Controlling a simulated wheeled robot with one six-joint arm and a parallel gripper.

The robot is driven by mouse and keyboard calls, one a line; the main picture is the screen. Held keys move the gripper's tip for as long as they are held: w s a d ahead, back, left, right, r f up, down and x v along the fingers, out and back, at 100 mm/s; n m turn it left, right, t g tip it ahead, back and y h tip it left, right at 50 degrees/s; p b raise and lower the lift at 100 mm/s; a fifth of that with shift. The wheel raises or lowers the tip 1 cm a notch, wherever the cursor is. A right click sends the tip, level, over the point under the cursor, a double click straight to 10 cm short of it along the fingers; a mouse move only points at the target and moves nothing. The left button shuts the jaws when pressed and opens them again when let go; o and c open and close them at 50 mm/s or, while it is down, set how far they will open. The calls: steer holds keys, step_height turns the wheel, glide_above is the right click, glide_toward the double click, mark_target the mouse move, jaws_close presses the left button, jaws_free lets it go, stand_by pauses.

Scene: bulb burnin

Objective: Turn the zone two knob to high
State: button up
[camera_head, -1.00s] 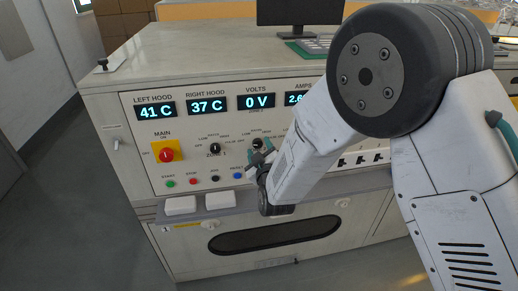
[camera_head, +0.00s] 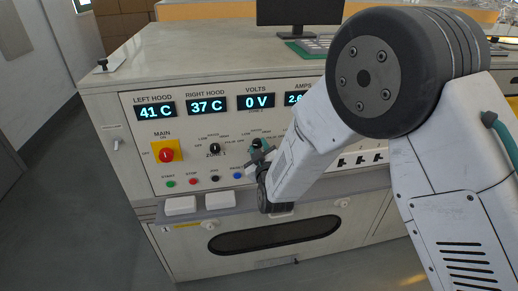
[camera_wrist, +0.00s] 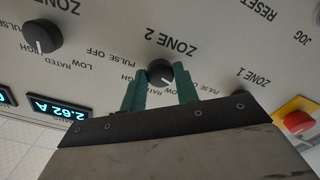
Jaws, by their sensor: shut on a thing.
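The zone two knob (camera_wrist: 160,73) is black and round, under the ZONE 2 label in the wrist view, where the lettering is upside down.
The zone one knob (camera_head: 215,148) is close on the left. Farther left is the red main switch (camera_head: 165,154) on its yellow plate. Coloured buttons (camera_head: 192,181) and a ledge with white blocks (camera_head: 219,200) lie below. Another knob (camera_wrist: 41,37) is nearby in the wrist view.

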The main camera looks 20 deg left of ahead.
steer(key=m, duration=0.6)
steer(key=shift+m, duration=0.3)
steer(key=m, duration=0.3)
steer(key=shift+a+m, duration=0.1)
steer(key=shift+m, duration=0.3)
steer(key=m, duration=0.3)
steer(key=shift+m, duration=0.3)
steer(key=m, duration=0.4)
steer(key=shift+s, duration=0.1)
steer(key=shift+m, duration=2.4)
steer(key=o, duration=1)
